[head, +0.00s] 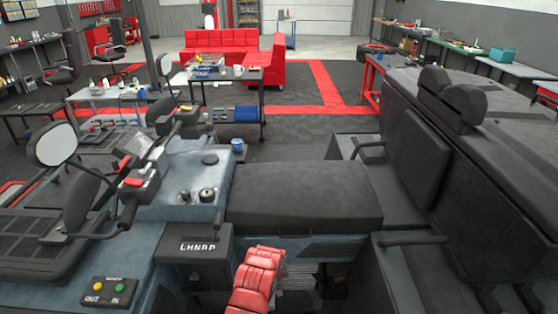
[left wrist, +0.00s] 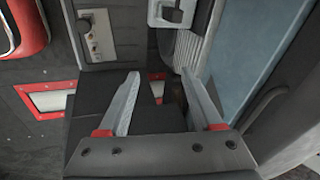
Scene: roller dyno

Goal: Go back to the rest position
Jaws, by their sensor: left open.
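My left gripper (left wrist: 160,74) shows in the left wrist view with its two pale fingers spread apart. It is open, and nothing is between the fingers. Behind them are dark panels, a small red-framed part and a blue-grey panel (left wrist: 255,55). I cannot make out either gripper in the head view. A vehicle with a black seat (head: 305,190) and a blue-grey console (head: 185,190) fills the near part of the head view.
Handlebars with a round mirror (head: 53,145) stand at the left. A tall black seat back (head: 480,150) stands at the right. A black trolley (head: 236,82), red sofa (head: 222,43) and red bench frame (head: 372,92) are farther back. Grey floor between them is open.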

